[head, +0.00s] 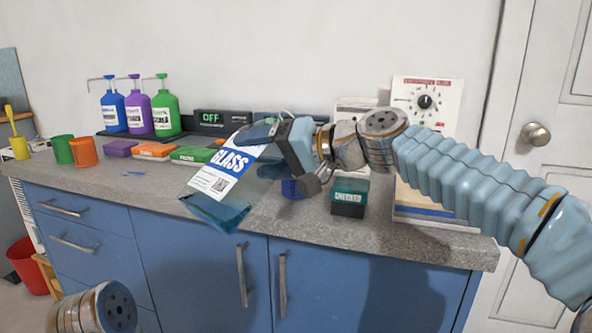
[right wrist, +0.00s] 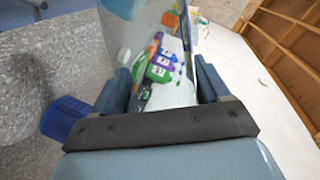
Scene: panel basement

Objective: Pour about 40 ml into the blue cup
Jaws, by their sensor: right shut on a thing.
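My right gripper (head: 287,143) is shut on a clear bottle (head: 222,185) with a white and blue label reading GLASS. The bottle is tilted, its base to the lower left, with blue liquid in the low end (head: 215,212). Its upper end is hidden by the gripper. The blue cup (head: 290,188) stands on the counter below and behind the gripper, partly hidden. In the right wrist view, the blue cup (right wrist: 63,118) is left of the gripper, and the clear bottle (right wrist: 160,35) is between the fingers. No stream of liquid shows. My left gripper is not in view.
A dark green box (head: 349,197) stands right of the cup on the grey counter (head: 420,240). Green (head: 63,149) and orange (head: 84,152) cups stand at left. Several pump bottles (head: 139,110) and coloured boxes (head: 155,151) line the back. A dial panel (head: 428,100) is at right.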

